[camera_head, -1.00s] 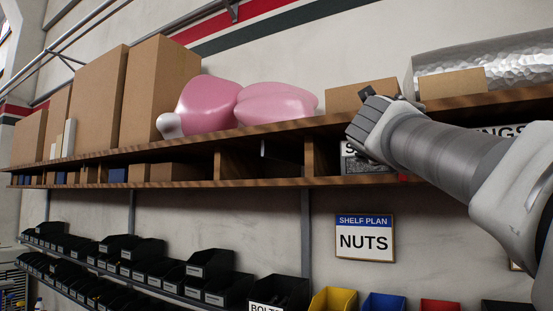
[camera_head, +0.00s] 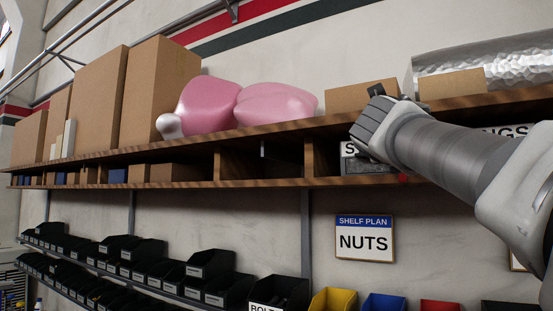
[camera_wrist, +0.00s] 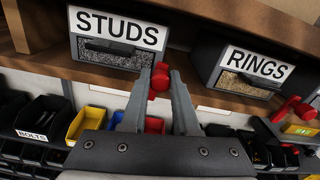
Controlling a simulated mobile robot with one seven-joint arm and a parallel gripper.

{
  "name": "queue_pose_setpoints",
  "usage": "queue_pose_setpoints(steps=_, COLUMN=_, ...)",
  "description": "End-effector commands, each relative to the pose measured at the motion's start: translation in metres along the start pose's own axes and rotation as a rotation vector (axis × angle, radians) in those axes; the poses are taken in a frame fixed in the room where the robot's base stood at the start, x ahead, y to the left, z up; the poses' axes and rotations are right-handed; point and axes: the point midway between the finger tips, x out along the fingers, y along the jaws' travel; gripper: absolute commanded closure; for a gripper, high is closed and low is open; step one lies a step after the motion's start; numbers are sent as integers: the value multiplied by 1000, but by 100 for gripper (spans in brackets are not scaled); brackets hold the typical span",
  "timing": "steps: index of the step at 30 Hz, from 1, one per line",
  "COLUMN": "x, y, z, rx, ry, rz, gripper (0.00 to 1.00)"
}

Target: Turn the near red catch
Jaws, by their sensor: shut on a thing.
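In the wrist view a red catch (camera_wrist: 160,78) sits between the two grey fingers of my gripper (camera_wrist: 160,72), at the shelf edge below the STUDS drawer (camera_wrist: 118,38). My gripper is shut on this catch; the fingers hide part of its sides. A second red catch (camera_wrist: 292,108) stands apart at the right, below and beyond the RINGS drawer (camera_wrist: 252,72). In the head view my gripper (camera_head: 374,112) is at the shelf front, mostly hidden by my own wrist, and a small red part (camera_head: 404,178) shows below it.
Below are black bins (camera_head: 210,262), a yellow bin (camera_head: 332,300) and a NUTS sign (camera_head: 364,238). The wall around the sign is clear.

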Motion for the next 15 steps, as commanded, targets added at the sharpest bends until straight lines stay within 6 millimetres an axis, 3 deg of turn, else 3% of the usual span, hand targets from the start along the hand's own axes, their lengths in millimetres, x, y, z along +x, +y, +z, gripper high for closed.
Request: queue_pose_setpoints(steps=15, x=0, y=-17, z=-10, rx=463, ry=-2, rz=0, gripper=100)
